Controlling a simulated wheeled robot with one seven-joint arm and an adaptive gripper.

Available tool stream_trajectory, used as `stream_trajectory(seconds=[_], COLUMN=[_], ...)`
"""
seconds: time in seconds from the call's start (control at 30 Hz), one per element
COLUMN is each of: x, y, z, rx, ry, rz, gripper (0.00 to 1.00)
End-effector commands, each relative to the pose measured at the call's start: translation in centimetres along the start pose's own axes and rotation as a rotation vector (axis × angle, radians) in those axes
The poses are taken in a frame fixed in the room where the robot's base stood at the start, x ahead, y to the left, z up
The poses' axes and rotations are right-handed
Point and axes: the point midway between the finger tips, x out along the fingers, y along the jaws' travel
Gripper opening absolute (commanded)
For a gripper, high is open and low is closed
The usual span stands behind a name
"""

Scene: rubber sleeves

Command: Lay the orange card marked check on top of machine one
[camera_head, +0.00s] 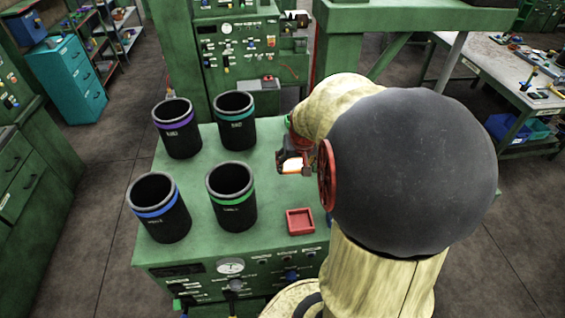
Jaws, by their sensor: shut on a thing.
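My gripper (283,167) is above the right part of a green machine top, to the right of the black sleeves. It is shut on a small bright piece with orange edges, which I take for the orange card (292,167). The card is mostly hidden by the gripper, and no marking on it can be read. The near green machine (190,255) has a flat top and a front panel with a gauge. Another green machine (213,70) with a panel stands behind it. No number is legible on either, so I cannot tell which is machine one.
Several black sleeves stand upright on the near top: purple-banded (178,140), teal-banded (236,133), blue-banded (163,222) and green-banded (233,210). A small red tray (291,232) lies near the front edge. My arm hides the right side.

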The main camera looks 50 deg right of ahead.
Motion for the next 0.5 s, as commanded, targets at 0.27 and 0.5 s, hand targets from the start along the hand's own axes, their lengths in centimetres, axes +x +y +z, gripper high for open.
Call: stream_trajectory(seconds=[0.27, 0.5], x=[5.5, 7.9], y=[-0.6, -0.7], z=[-2.6, -3.4], rx=[-0.001, 0.000], ry=[-0.004, 0.001], rz=[0.000, 0.000], gripper=[0.39, 0.39])
